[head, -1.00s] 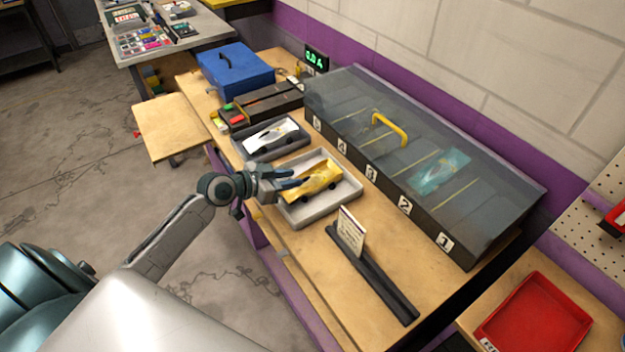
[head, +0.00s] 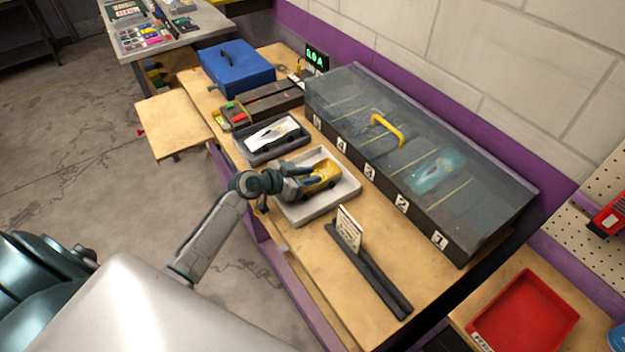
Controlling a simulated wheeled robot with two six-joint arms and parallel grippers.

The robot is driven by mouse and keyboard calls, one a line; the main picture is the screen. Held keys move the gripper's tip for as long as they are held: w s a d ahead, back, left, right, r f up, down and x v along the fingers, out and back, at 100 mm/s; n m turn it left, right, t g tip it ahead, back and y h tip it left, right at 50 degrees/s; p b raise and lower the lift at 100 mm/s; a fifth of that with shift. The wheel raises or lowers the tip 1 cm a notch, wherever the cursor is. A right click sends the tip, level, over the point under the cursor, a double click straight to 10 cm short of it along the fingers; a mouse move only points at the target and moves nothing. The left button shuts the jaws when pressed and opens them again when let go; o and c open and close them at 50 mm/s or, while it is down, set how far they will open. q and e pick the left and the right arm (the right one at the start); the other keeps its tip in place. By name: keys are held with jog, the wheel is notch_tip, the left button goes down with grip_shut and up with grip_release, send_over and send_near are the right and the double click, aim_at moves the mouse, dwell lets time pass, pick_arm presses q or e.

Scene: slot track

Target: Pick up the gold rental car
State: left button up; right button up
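The gold car (head: 323,176) sits in a light grey tray (head: 335,203) near the middle of the wooden bench. My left gripper (head: 307,182) reaches in from the left, with its fingers at the car and covering its left part. The fingers are small and overlap the car, so I cannot tell whether they are closed on it. The car looks level and low in the tray. My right gripper is not in view.
A white car (head: 272,131) lies in a dark grey tray (head: 278,152) just behind. A clear-lidded case (head: 450,215) with numbered lanes and a yellow handle stands along the wall side. A card in a black holder (head: 372,275) stands in front. A red tray (head: 525,315) is at lower right.

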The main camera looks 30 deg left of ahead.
aim_at(306, 176)
pick_arm(q)
grip_shut()
jog(key=shift+r, duration=0.1)
jog(key=shift+r+b, duration=0.45)
jog(key=shift+b, duration=0.05)
jog(key=shift+s+a+r+b, duration=0.1)
jog(key=shift+a+r+b, duration=0.05)
jog(key=shift+r+b, duration=0.35)
jog(key=shift+s+a+r+b, duration=0.1)
jog(key=shift+r+b, duration=0.3)
jog(key=shift+r, duration=0.15)
jog(key=s+a+r+b, duration=0.1)
jog(key=s+a+b, duration=0.3)
jog(key=s+a, duration=0.5)
jog(key=shift+s+a+r, duration=0.2)
jog(key=shift+s+r, duration=0.2)
jog(key=shift+s, duration=1.05)
